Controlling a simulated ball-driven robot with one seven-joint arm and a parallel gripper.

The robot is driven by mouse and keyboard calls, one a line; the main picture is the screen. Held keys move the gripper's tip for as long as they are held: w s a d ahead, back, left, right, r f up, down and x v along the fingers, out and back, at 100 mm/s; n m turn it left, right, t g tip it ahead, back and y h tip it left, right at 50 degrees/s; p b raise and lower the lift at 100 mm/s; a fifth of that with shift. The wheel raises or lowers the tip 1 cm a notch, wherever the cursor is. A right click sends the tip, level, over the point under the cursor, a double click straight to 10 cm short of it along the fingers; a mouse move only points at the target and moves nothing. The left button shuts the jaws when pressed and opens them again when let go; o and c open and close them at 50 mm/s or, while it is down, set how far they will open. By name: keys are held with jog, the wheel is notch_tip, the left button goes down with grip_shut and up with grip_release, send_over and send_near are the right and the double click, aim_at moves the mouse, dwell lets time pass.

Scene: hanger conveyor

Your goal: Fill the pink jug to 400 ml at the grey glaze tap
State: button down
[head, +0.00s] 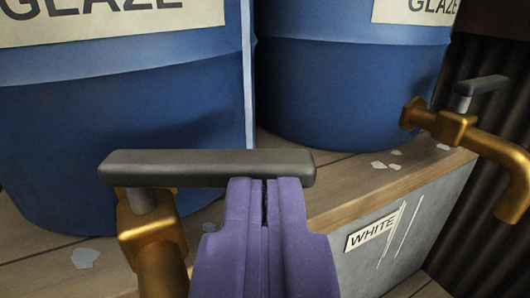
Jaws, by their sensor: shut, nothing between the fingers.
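My gripper (266,192) is purple and shut, with its two fingers together and nothing between them. Its tips are at the right part of a dark grey lever handle (150,167) and overlap it in the picture; I cannot tell whether they touch. The handle sits crosswise on top of a brass tap (150,238) at the lower left, in front of a blue drum (120,130) labelled "GLAZE". The tap's spout is out of frame. The word for this drum's colour is cut off. The pink jug is not in view.
A second blue drum (350,100) stands behind to the right, with its own brass tap (480,140) and grey lever (482,86). Below it, a grey panel carries a "WHITE" label (370,234). The wooden shelf (340,205) has pale flakes. A dark corrugated wall is at the right.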

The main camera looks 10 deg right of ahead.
jog(key=shift+w, duration=0.45)
jog(key=shift+d+f+y+b, duration=0.1)
jog(key=shift+d+y+b, duration=0.05)
jog(key=shift+y+b, duration=0.15)
jog(key=shift+w+d+n+y+b, duration=0.4)
jog(key=shift+w+n+y+b, duration=0.45)
jog(key=shift+b, duration=0.65)
jog(key=shift+w+d+n+y+b, duration=0.35)
jog(key=shift+w+n+y+b, duration=0.25)
jog(key=shift+y+b, duration=0.65)
jog(key=shift+b, duration=0.35)
